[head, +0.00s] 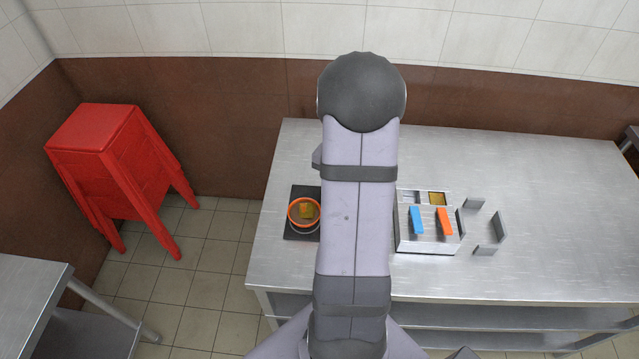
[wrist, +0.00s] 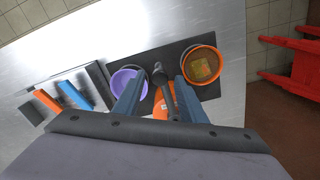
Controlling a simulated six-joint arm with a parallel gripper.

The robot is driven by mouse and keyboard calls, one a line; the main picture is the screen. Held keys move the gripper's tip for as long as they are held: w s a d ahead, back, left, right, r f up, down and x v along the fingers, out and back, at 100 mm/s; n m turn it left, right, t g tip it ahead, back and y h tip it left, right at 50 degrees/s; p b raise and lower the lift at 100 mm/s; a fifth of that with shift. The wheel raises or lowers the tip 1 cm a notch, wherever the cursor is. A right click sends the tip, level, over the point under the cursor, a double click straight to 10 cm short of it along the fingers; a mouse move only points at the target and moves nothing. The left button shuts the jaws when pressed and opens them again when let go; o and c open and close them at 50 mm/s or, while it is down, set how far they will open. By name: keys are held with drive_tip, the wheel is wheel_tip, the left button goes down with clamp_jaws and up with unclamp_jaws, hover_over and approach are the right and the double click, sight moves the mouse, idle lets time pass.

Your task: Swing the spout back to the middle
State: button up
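The spout (wrist: 160,76) is a dark grey bar with a rounded end. In the wrist view it lies between the two fingers of my gripper (wrist: 160,82), over the dark mat (wrist: 170,55). The fingers are apart, with visible gaps on both sides of the spout; I cannot tell how far above it they are. A purple pot (wrist: 124,86) is left of the spout and an orange pot (wrist: 188,66) with yellow-brown contents is right of it. An orange part (wrist: 160,104) shows below the spout, partly hidden. In the head view my arm hides the gripper and spout.
A metal box (head: 428,245) with a blue handle (head: 416,220) and an orange handle (head: 444,222) stands right of my arm. Grey brackets (head: 497,228) lie beyond it. The right of the steel table (head: 570,220) is clear. Red stools (head: 120,165) stand left.

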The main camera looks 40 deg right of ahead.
drive_tip(key=shift+r+p, duration=2.35)
drive_tip(key=shift+r, duration=0.6)
